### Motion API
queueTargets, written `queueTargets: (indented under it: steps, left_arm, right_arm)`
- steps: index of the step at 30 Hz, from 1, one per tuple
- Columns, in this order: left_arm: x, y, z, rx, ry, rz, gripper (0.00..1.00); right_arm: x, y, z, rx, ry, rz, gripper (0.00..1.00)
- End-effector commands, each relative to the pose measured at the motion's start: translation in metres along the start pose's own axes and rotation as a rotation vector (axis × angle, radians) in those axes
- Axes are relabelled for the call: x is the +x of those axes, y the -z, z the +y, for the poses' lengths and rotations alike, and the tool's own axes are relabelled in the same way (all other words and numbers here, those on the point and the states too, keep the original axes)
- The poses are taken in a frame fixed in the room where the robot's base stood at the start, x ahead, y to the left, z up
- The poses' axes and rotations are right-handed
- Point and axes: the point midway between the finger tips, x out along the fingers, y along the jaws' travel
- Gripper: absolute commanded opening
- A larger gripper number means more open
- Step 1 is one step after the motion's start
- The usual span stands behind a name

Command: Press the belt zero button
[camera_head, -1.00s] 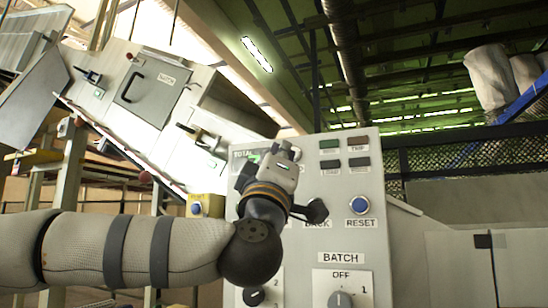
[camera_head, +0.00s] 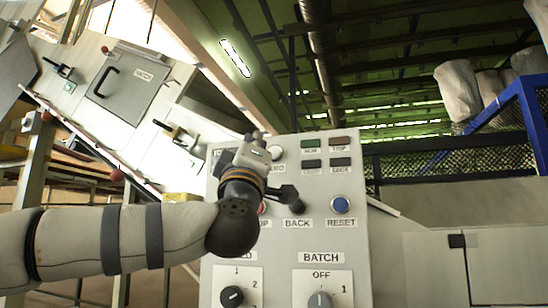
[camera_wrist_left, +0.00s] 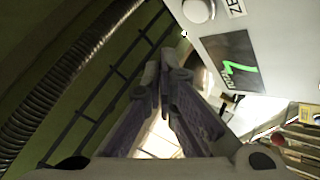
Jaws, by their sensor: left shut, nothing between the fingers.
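The zero button is a pale round button (camera_wrist_left: 198,10) on the grey control panel, with a label starting "ZE" beside it in the left wrist view. In the head view the button (camera_head: 276,153) shows just right of my left gripper (camera_head: 258,140), with the end of its "ZERO" label below. My left gripper is shut and empty, in front of the panel's upper left part. In the left wrist view its fingertips (camera_wrist_left: 166,62) are together, left of the button and lower in the picture. I see no contact with the button. My right gripper is not in view.
A dark display with a green digit (camera_wrist_left: 231,62) sits near the zero button. The control panel (camera_head: 352,262) also has indicator lamps (camera_head: 325,142), a blue reset button (camera_head: 341,204), a back button (camera_head: 297,206) and rotary knobs (camera_head: 319,300). A hopper machine (camera_head: 130,85) stands at left.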

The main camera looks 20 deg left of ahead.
Motion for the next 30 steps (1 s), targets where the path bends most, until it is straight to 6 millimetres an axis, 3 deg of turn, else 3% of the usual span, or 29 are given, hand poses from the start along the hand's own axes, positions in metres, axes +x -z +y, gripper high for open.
queueTargets:
  steps: [10,30]
  left_arm:
    - [0.027,-0.018,-0.017,0.0,-0.002,0.001,0.0]
    - [0.029,-0.021,-0.02,0.0,-0.001,0.0,0.0]
  right_arm:
    - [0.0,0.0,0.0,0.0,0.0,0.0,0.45]
    - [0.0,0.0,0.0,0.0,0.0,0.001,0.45]
